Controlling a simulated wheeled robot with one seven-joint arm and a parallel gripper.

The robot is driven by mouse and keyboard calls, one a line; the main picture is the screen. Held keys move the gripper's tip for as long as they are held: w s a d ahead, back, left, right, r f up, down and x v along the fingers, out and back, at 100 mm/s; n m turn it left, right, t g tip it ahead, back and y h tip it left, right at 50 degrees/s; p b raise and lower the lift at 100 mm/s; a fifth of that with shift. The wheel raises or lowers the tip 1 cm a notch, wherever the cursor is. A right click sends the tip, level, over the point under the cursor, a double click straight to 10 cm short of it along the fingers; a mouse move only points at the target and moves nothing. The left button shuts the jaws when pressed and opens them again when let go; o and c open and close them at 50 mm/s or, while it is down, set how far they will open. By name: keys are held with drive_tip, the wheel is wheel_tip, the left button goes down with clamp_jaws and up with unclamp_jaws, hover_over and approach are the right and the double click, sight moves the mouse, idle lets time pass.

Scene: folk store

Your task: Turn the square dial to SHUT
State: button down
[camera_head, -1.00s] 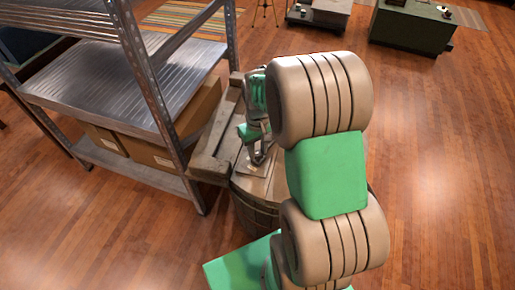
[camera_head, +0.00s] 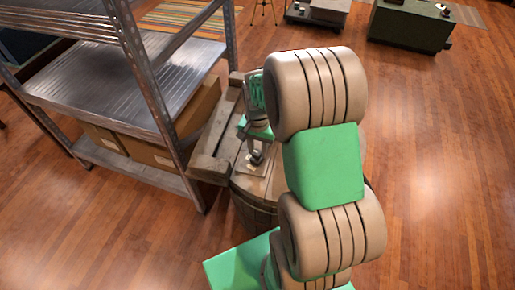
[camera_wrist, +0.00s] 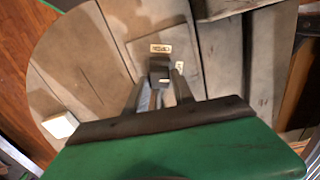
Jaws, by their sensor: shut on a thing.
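The square dial (camera_wrist: 158,70) is a small dark block on a pale plate (camera_wrist: 135,48), fixed on the wooden barrel top. My gripper (camera_wrist: 158,86) has its two fingers closed on the dial's sides in the wrist view. One white label (camera_wrist: 161,48) lies just beyond the dial, and another small label (camera_wrist: 181,72) lies to its right. Their lettering is too small to read surely. In the head view my gripper (camera_head: 257,155) points down at the plate (camera_head: 249,171), and the dial is mostly hidden by the fingers.
The barrel (camera_head: 252,208) stands beside a metal shelf (camera_head: 110,85) holding cardboard boxes (camera_head: 152,152). Wooden planks (camera_head: 212,155) lie between them. A small white block (camera_wrist: 60,125) sits on the barrel top's left edge. Open floor lies to the right.

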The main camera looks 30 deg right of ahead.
sight(258, 152)
drive_tip(key=shift+m, duration=0.6)
drive_tip(key=c, duration=1.1)
unclamp_jaws()
drive_tip(key=shift+o, duration=0.2)
wheel_tip(258, 152, up, 8)
drive_tip(key=shift+f, duration=0.1)
